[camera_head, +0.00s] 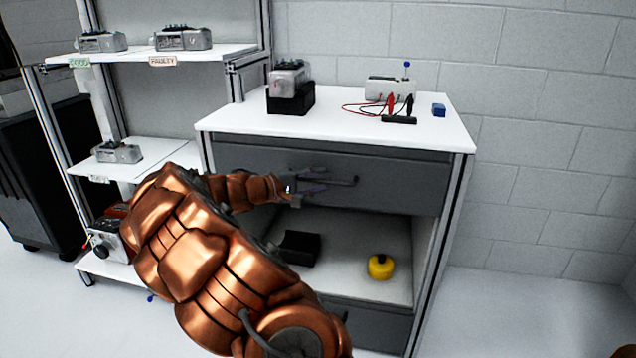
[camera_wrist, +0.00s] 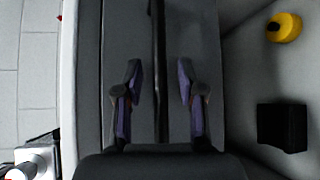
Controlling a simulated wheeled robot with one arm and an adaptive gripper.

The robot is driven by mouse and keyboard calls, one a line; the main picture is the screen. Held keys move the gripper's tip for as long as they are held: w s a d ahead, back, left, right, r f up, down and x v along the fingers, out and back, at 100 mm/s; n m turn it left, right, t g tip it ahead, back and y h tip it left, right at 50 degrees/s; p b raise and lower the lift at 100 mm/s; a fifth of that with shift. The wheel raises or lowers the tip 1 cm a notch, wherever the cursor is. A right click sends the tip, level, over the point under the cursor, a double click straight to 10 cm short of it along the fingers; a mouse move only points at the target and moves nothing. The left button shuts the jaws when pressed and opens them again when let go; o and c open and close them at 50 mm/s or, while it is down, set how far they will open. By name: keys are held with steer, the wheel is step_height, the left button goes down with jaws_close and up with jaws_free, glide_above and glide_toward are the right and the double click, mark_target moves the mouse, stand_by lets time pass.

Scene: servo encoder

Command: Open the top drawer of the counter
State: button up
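The counter (camera_head: 424,137) has a white top and a dark grey top drawer (camera_head: 405,186) whose front looks closed. A dark bar handle (camera_head: 343,182) runs across the drawer front. My gripper (camera_head: 318,188) is at the handle's left part in the head view. In the wrist view, my gripper (camera_wrist: 160,78) is open, with one purple-padded finger on each side of the handle bar (camera_wrist: 156,40). Gaps show between the bar and both fingers. Whether the fingertips touch the drawer front is unclear. My arm hides the counter's lower left.
An open shelf below the drawer holds a black block (camera_head: 299,247) and a yellow round object (camera_head: 380,266). The counter top carries a device on a black stand (camera_head: 290,97), a white box with leads (camera_head: 390,88) and a blue block (camera_head: 438,110). A shelf rack (camera_head: 120,155) stands left.

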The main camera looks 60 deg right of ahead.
jaws_close()
stand_by(0.4)
steer(key=shift+d, duration=0.1)
